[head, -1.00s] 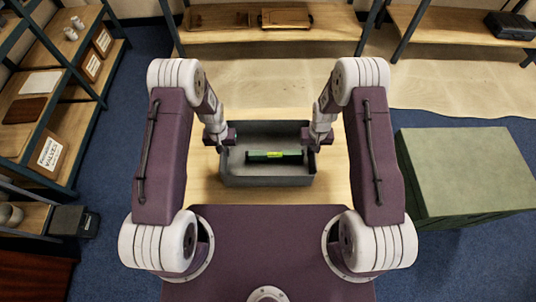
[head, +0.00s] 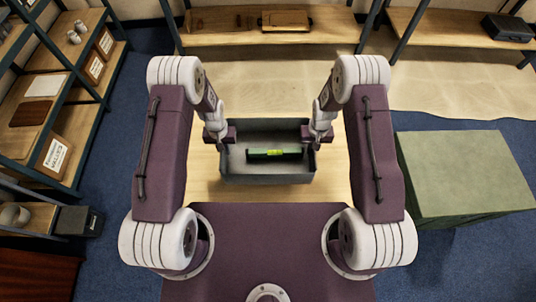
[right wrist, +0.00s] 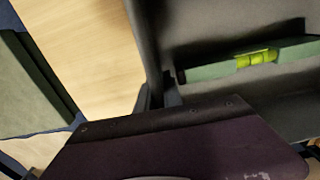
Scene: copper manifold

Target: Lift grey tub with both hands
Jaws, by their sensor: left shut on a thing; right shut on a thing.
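The grey tub (head: 267,171) is in the middle of the head view, above the light wooden table. A green spirit level with a yellow vial (head: 274,154) lies inside it. My left gripper (head: 228,141) is shut on the tub's left wall, and my right gripper (head: 310,140) is shut on its right wall. The tub looks level, with a shadow on the wood below its front. In the right wrist view the tub's wall (right wrist: 150,45) runs down to my gripper, and the spirit level (right wrist: 215,70) shows inside. The fingertips are mostly hidden.
The wooden table (head: 205,180) is bare around the tub. A green chest (head: 465,170) stands to the right. Shelving with boxes (head: 55,155) stands at the left, and a low shelf (head: 350,35) is at the back. Blue carpet lies between.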

